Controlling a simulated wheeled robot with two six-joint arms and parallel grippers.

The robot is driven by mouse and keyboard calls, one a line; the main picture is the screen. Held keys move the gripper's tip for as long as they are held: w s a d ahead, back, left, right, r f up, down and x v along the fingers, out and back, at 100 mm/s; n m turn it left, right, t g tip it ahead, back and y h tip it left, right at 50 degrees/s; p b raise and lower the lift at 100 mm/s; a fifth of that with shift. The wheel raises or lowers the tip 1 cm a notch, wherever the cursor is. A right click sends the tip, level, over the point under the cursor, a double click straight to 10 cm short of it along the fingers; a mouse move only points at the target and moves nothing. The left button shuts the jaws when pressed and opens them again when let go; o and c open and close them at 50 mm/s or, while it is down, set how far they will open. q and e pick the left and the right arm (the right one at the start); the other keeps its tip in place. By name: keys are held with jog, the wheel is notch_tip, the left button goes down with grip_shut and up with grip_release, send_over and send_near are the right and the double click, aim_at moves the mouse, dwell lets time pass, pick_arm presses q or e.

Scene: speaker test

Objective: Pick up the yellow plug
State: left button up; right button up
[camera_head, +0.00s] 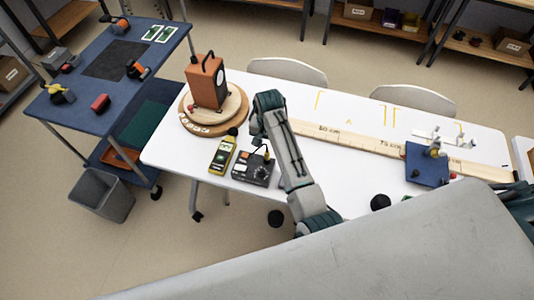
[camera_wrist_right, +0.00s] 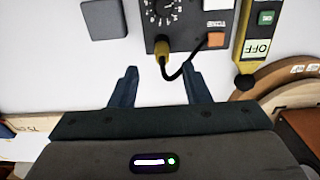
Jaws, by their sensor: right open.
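The yellow plug (camera_wrist_right: 162,48) sits at the edge of a dark box with a dial (camera_wrist_right: 180,22), and a black cable curves away from it. In the head view the plug (camera_head: 268,153) shows small at the back edge of the box (camera_head: 252,172). My right gripper (camera_wrist_right: 161,78) is open and empty, its two fingers spread to either side of the plug's line, with the plug just beyond the tips. In the head view my right arm reaches over the table, and its fingertips are hard to make out. My left gripper is not in view.
A yellow meter (camera_head: 222,155) lies beside the box. An orange speaker (camera_head: 206,82) stands on a round wooden turntable (camera_head: 190,120) behind it. A long wooden ruler (camera_head: 350,138) and a blue block (camera_head: 427,166) are to the right on the white table (camera_head: 168,150).

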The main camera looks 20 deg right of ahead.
aim_at(267, 152)
jog(key=shift+s+a+f+p, duration=0.1)
jog(key=shift+f+p, duration=0.25)
jog(key=shift+p, duration=0.05)
notch_tip(267, 152, down, 3)
jog(key=shift+a+f+p, duration=0.15)
jog(key=shift+f+p, duration=0.05)
jog(key=shift+p, duration=0.55)
jog(key=shift+f, duration=0.5)
grip_shut()
